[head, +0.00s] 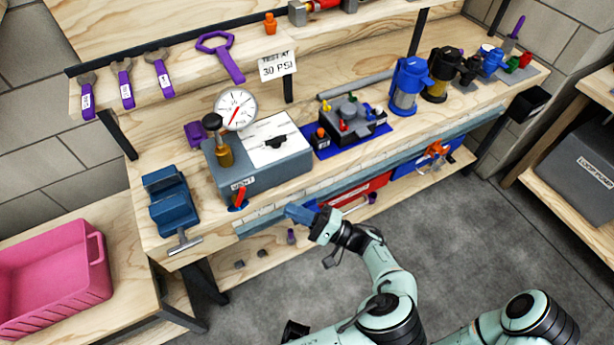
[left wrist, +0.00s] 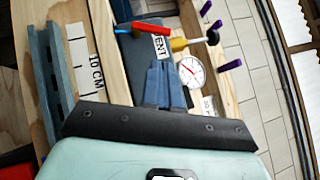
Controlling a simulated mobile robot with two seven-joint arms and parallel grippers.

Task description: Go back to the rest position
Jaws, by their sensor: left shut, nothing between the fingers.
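The box's VENT label (left wrist: 161,46) and red valve lever (left wrist: 151,28) show just beyond the fingertips. I cannot tell whether the fingers touch the bench or box. My left arm reaches up from the lower middle of the head view. My right gripper is not in view.
A blue vise (head: 168,198) stands at the bench's left end. Blue and black filter housings (head: 408,88) stand at the right. A pink crate (head: 55,275) is on the left side table. Grey floor in front is open.

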